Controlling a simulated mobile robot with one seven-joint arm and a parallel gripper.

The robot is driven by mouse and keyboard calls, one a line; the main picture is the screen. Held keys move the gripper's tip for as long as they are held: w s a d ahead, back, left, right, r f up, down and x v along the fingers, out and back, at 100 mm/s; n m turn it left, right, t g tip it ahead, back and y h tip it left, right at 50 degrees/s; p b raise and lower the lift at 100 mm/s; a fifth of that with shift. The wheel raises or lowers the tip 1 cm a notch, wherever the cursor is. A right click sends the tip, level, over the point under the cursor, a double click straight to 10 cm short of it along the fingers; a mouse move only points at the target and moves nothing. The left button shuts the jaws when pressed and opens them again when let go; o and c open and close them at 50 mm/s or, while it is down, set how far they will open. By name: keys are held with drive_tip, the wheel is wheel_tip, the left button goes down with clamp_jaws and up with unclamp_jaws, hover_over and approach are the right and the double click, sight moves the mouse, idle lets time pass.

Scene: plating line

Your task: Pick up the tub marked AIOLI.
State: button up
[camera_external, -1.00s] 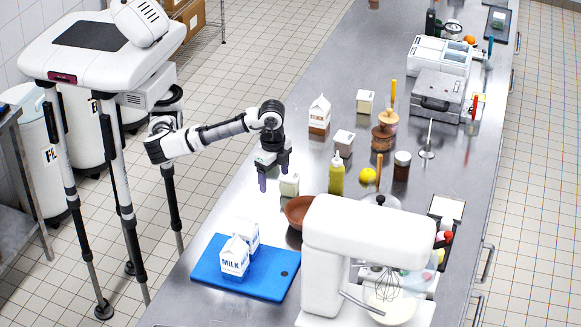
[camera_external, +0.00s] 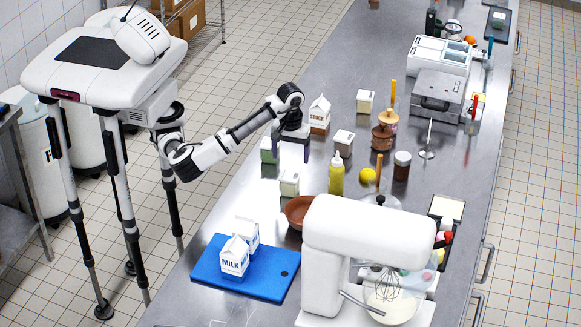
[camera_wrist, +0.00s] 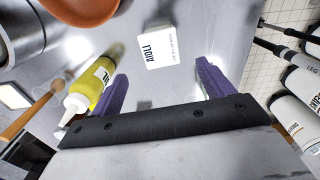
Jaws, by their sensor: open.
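The tub marked AIOLI (camera_wrist: 160,47) is a small white box-like tub with dark lettering. It lies in the upper middle of the wrist view, past my fingertips and apart from them. In the external view it appears to be the pale tub (camera_external: 289,184) behind the brown bowl, its label too small to read there. My gripper (camera_external: 293,154) is open and empty, with purple fingers pointing down, above the counter and farther back than this tub. My gripper's two fingers also show in the wrist view (camera_wrist: 162,75), one on each side.
The brown bowl (camera_external: 298,212) and yellow squeeze bottle (camera_external: 337,174) stand close to the tub. A greenish tub (camera_external: 269,152) is left of my gripper, and a STOCK carton (camera_external: 319,115) and another tub (camera_external: 344,143) are to its right. MILK cartons (camera_external: 236,257) stand on a blue board (camera_external: 262,281).

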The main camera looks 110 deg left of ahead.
sight(290, 175)
drive_tip(key=f, duration=1)
drive_tip(key=shift+d+f, duration=0.15)
drive_tip(key=shift+d, duration=0.1)
drive_tip(key=c, duration=1.2)
drive_tip(key=shift+o, duration=0.2)
